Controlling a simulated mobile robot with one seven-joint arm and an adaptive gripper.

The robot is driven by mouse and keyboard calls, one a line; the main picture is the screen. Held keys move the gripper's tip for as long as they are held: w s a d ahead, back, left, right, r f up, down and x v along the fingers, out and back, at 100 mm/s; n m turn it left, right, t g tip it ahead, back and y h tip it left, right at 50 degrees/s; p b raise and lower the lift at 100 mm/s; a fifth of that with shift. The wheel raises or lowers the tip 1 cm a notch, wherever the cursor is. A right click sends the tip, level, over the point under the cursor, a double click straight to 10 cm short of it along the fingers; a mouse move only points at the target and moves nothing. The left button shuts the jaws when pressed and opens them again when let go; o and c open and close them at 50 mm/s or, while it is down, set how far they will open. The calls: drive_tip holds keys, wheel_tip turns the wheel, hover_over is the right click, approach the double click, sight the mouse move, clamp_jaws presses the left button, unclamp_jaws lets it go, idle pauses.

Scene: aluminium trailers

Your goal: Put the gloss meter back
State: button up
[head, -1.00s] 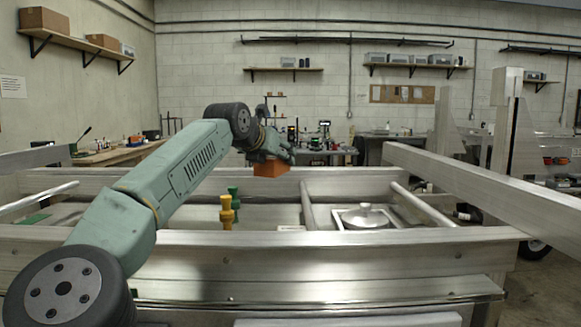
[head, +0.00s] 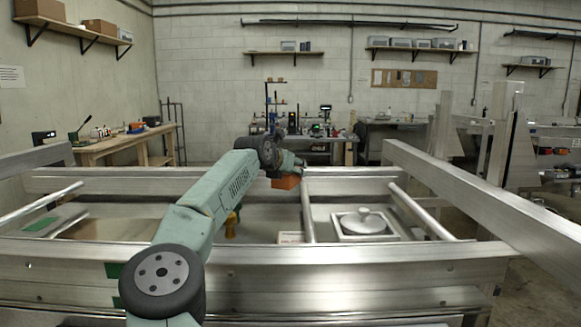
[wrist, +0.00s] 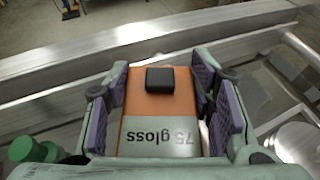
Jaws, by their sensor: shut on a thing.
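The gloss meter (wrist: 150,108) is an orange box with a grey-green band lettered "75 gloss" and a black block on top. My gripper (wrist: 162,105) is shut on it, with purple pads on either side of the box in the wrist view. In the head view the orange gloss meter (head: 286,182) hangs from my gripper (head: 287,166), over the far part of the aluminium trailer frame (head: 330,255). I cannot tell its exact height above the frame.
A silver dish with a round lid (head: 363,221) sits inside the frame at right. A white box (head: 290,238) lies left of a crossbar (head: 307,213). A yellow piece (head: 231,227) stands partly behind my arm. A long beam (head: 480,205) slants along the right.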

drive_tip(key=shift+f+b, duration=0.45)
drive_tip(key=shift+f, duration=0.1)
drive_tip(key=o, duration=1.5)
drive_tip(key=shift+c, duration=0.2)
drive_tip(key=shift+r, duration=0.3)
drive_tip(key=shift+r+p, duration=0.55)
drive_tip(key=shift+p, duration=0.1)
drive_tip(key=b+v, duration=0.6)
drive_tip(key=v, duration=0.5)
drive_tip(key=shift+s+a, duration=0.15)
drive_tip(key=shift+s, duration=0.3)
drive_tip(key=shift+f, duration=0.1)
